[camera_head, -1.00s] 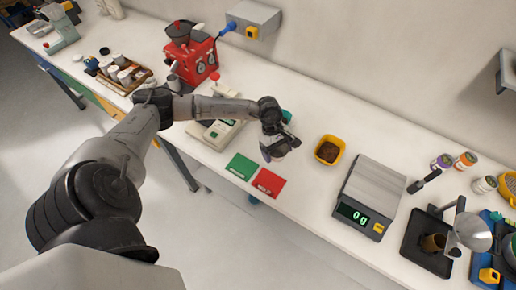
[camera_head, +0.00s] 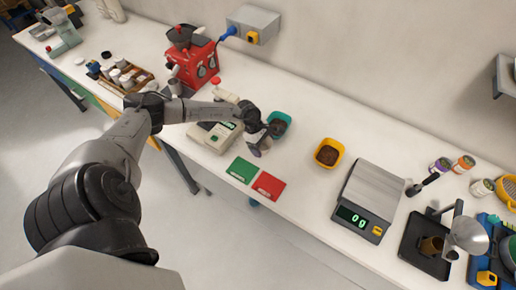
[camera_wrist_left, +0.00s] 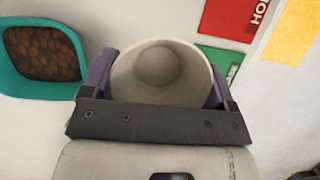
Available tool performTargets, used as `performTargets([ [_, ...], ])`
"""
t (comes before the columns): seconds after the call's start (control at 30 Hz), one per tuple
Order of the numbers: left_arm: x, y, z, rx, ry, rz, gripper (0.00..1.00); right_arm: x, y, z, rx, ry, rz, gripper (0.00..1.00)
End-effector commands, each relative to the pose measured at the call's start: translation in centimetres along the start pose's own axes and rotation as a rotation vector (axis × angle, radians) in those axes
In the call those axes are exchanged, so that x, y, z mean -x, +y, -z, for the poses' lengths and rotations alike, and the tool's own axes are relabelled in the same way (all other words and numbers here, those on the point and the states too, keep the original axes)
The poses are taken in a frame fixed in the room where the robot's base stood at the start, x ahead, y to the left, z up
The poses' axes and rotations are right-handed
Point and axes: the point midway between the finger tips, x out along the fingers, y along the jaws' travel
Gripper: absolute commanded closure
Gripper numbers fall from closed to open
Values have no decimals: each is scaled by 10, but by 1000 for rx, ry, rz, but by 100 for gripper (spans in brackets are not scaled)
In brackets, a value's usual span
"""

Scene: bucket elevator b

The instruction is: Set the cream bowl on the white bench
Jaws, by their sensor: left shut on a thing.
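The cream bowl (camera_wrist_left: 160,72) is between the two fingers of my left gripper (camera_wrist_left: 158,88) in the left wrist view, and its inside looks empty. In the head view my left gripper (camera_head: 257,139) is over the white bench (camera_head: 308,198), between the teal container and the green card. The bowl is partly hidden by the gripper there. I cannot tell whether the bowl touches the bench. My right gripper is not in view.
A teal container (camera_head: 280,122) of brown beans is close beside the gripper. A green card (camera_head: 242,169) and a red card (camera_head: 268,185) lie in front. A yellow container (camera_head: 329,153) and a scale (camera_head: 368,198) stand right; a beige device (camera_head: 213,133) stands left.

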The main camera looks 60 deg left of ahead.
Motion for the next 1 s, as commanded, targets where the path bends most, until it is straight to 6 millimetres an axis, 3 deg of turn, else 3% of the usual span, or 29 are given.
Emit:
performTargets([
  [0.2,-3,2,23,1,-1,0,46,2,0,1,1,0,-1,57],
  [0.37,-8,2,28,0,-1,0,46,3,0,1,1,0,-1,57],
  [0.67,-39,2,40,0,-2,0,46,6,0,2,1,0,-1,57],
  [1.0,-41,2,42,-2,0,0,46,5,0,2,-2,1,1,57],
])
